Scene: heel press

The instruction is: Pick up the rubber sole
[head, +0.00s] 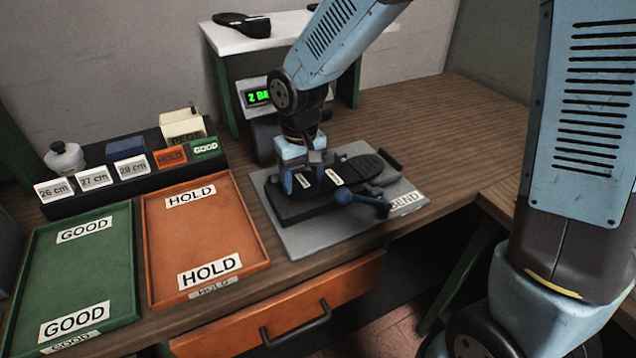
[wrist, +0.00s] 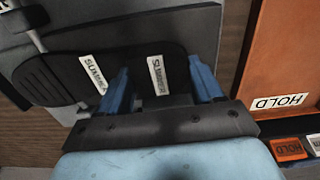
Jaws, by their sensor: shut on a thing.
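The black rubber sole (head: 362,168) lies along the dark heel press fixture on a grey plate (head: 270,214), its ridged end toward the right. The gripper is shut on the sole. I cannot tell whether the sole is clear of the fixture.
A blue-knobbed lever (head: 370,203) juts out at the fixture's front. An orange HOLD tray (head: 215,227) and a green GOOD tray (head: 85,270) lie left. A rack with labelled blocks (head: 130,168) stands behind them. A white shelf (head: 275,38) holds another dark sole (head: 243,24).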

